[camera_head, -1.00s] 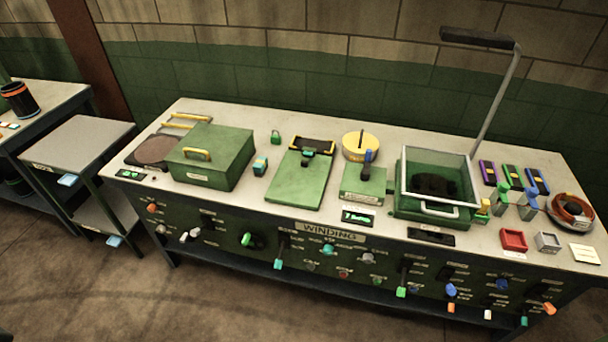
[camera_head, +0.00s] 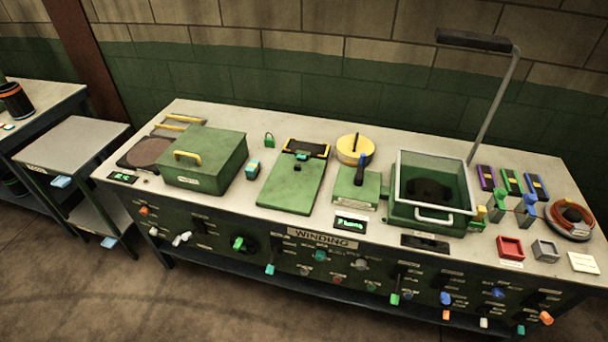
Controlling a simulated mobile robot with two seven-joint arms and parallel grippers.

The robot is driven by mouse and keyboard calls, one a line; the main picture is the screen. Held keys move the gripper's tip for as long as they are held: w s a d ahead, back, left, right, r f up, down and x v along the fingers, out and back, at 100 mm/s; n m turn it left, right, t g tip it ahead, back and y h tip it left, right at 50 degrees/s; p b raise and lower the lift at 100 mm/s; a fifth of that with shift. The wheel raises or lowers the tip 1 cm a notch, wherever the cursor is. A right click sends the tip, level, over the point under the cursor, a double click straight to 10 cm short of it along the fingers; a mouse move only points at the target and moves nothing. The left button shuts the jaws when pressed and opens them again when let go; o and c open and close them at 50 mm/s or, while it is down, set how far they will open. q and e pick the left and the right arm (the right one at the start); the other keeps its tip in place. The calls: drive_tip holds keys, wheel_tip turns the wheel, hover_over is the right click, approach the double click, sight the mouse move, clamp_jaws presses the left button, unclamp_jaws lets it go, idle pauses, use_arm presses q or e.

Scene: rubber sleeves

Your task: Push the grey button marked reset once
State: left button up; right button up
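The bench front panel (camera_head: 180,222) under the "WINDING" sign (camera_head: 323,239) carries several knobs, levers and round buttons. A grey round knob or button (camera_head: 361,264) sits right of the sign, a little below it. A teal one (camera_head: 320,256) is to its left, and a red one (camera_head: 337,280) is lower between them. The small labels are too blurred to read, so I cannot tell which control is marked reset. Neither of my grippers is in view.
On the bench top (camera_head: 235,206) stand a green box (camera_head: 205,158), a clear-walled green bin (camera_head: 433,213), a lamp (camera_head: 473,40), a red tray (camera_head: 510,248) and a wire coil (camera_head: 571,220). A grey side table (camera_head: 75,143) is at left. The floor in front is clear.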

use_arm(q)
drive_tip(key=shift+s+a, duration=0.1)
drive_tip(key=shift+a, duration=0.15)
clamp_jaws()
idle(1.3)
